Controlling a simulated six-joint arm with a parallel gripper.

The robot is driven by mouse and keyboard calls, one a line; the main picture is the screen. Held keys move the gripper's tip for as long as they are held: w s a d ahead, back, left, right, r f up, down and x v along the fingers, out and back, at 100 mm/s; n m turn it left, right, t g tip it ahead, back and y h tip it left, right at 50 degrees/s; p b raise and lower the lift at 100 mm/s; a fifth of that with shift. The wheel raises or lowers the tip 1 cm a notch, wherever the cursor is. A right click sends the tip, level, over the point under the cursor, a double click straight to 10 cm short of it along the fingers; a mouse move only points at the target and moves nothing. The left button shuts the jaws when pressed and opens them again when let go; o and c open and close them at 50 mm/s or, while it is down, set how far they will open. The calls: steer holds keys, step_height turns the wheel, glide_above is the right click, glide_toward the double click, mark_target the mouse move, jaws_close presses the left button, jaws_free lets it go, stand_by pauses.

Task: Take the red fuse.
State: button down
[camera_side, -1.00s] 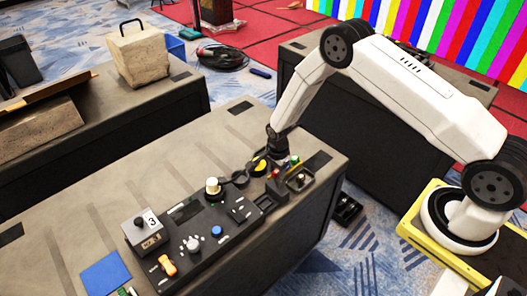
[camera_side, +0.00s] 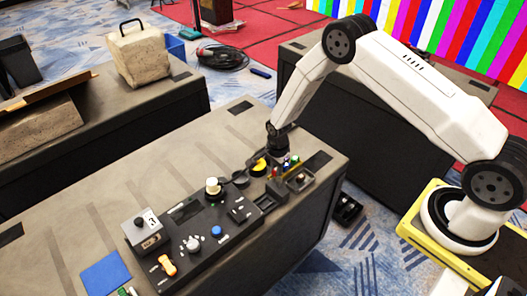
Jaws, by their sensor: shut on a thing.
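My gripper (camera_side: 280,161) points down at the far right end of the black control panel (camera_side: 215,238) on the grey case. It is shut on the red fuse (camera_side: 274,172), which shows only as a small red patch at the fingertips. A blue fuse (camera_side: 287,162) and a green fuse (camera_side: 295,159) stand close by to the right. The fingers are dark and small, so the exact grip is hard to see.
A yellow button (camera_side: 260,165), a white knob (camera_side: 212,186) and a numbered box (camera_side: 146,232) stand to the left. A blue square (camera_side: 106,273) lies at the front left. The case top behind the panel is clear.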

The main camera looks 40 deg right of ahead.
steer(key=shift+r, duration=2.15)
steer(key=shift+r, duration=0.2)
